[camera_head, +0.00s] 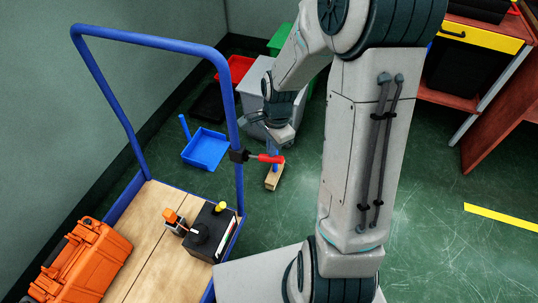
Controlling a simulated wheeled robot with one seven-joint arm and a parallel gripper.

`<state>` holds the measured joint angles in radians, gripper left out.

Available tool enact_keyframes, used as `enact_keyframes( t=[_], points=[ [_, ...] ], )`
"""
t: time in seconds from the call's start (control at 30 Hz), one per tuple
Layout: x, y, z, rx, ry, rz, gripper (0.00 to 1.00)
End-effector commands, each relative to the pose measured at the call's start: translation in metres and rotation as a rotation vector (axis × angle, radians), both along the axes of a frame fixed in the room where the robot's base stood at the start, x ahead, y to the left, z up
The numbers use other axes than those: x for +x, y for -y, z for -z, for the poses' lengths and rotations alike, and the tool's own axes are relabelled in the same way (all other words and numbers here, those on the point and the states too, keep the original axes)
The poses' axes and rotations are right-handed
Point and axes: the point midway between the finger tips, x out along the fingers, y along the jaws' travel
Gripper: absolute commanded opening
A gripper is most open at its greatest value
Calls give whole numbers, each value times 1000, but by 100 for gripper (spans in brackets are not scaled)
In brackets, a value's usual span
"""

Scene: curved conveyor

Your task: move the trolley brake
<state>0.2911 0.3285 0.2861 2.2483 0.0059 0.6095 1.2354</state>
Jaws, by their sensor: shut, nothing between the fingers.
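The trolley's blue tube handle (150,39) rises over its wooden deck (146,232). The brake has a red lever (269,158) that sticks out to the right from a black clamp on the handle's right post, roughly level. My gripper (276,138) hangs just above the red lever in the picture and is shut and empty. Its fingertips are small and partly hard to make out. I cannot tell whether they touch the lever.
An orange case (88,262) and a black box (211,232) sit on the deck. A blue tray (205,149), grey bin (262,82) and red bin (238,67) stand behind. A wooden block (273,177) shows below the lever. Floor at right is clear.

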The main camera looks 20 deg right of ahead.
Motion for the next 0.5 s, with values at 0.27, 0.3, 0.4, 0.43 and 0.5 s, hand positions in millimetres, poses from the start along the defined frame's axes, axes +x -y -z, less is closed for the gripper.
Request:
enact_keyframes(
  t=[0.27,0.3,0.4,0.43,0.5],
  points=[
    [0,-1,37,1,-1,-1,0],
    [0,-1,39,1,-1,-1,0],
    [0,0,39,1,-1,-1,0],
    [0,0,39,1,-1,-1,0],
    [0,0,38,1,0,-1,0]
  ],
)
